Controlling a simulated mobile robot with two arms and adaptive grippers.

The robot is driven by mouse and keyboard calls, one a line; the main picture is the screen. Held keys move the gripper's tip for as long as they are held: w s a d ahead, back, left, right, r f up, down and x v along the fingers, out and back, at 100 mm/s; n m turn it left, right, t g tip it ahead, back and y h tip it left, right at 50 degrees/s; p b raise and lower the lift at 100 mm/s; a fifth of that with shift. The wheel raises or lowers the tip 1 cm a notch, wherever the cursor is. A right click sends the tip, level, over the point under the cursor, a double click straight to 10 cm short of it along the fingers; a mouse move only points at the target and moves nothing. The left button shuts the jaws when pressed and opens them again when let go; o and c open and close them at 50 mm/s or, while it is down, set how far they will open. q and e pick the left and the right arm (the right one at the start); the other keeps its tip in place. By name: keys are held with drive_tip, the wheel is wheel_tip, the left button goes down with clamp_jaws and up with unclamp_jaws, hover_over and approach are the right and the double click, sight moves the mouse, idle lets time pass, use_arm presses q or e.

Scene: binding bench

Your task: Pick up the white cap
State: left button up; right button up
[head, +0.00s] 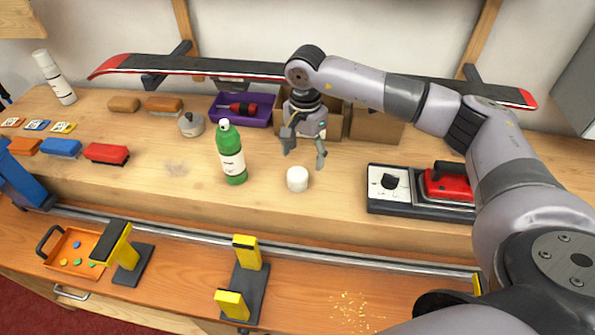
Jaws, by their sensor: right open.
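The white cap (297,179) is a small white cylinder standing on the wooden bench, right of the green bottle. My right gripper (303,160) is open above and just behind the cap, its fingers pointing down, with nothing seen between them. Whether it touches the cap cannot be told, but a small gap seems to show. My left gripper is not in the head view.
A green bottle (231,154) stands close left of the cap. A black and white device (389,188) with a red iron (448,184) lies to the right. A purple bin (226,112) and cardboard boxes (376,126) stand behind. Yellow clamps (247,251) stand in front.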

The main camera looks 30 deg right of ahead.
sight(300, 171)
wheel_tip(300, 171, down, 3)
drive_tip(key=shift+w+r+p, duration=0.1)
drive_tip(key=shift+r+p, duration=0.1)
drive_tip(key=shift+p, duration=0.1)
drive_tip(key=shift+a+f+p, duration=0.1)
drive_tip(key=shift+f+p, duration=0.1)
drive_tip(key=shift+p, duration=0.1)
drive_tip(key=f, duration=0.1)
drive_tip(key=f+p, duration=0.1)
drive_tip(key=f, duration=0.1)
drive_tip(key=f+p, duration=0.1)
drive_tip(key=shift+w+a+f, duration=0.1)
drive_tip(key=shift+a+f, duration=0.05)
drive_tip(key=shift+a, duration=0.25)
drive_tip(key=shift+f, duration=0.25)
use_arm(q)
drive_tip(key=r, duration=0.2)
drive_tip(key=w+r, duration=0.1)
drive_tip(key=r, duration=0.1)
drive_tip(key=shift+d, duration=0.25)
use_arm(e)
drive_tip(key=shift+c, duration=0.4)
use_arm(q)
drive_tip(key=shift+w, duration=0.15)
use_arm(e)
drive_tip(key=c, duration=0.7)
